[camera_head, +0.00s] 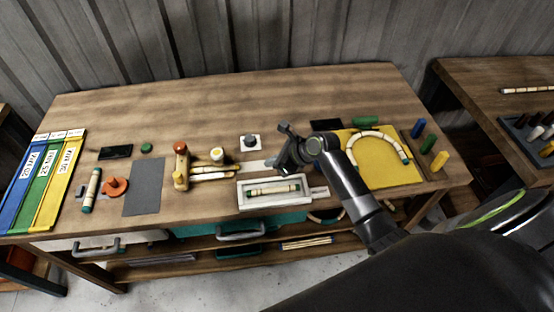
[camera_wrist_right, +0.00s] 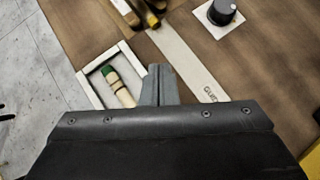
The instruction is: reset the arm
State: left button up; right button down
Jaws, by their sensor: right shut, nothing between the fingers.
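My right gripper (camera_head: 284,147) hangs over the middle of the wooden workbench, just behind the white tray (camera_head: 242,204). In the right wrist view its fingers (camera_wrist_right: 160,84) are together with nothing between them. A straight rattan piece (camera_head: 273,190) with green ends lies in the tray; one end of it shows in the right wrist view (camera_wrist_right: 120,88) beside the fingers. A bent rattan arch (camera_head: 377,134) lies on the yellow board (camera_head: 385,175) to the right of my right arm. My left gripper is not in view.
A wooden rack with tools (camera_head: 182,168), a grey mat (camera_head: 144,187) and coloured strips (camera_head: 42,180) are on the left. Colored pegs (camera_head: 428,143) stand at the right edge. The bench's back is clear.

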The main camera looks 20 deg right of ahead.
jog(key=shift+v, duration=0.95)
jog(key=shift+s+d, duration=0.1)
jog(key=shift+d, duration=0.05)
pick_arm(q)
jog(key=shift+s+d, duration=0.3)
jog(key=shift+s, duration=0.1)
pick_arm(e)
jog(key=shift+f, duration=0.1)
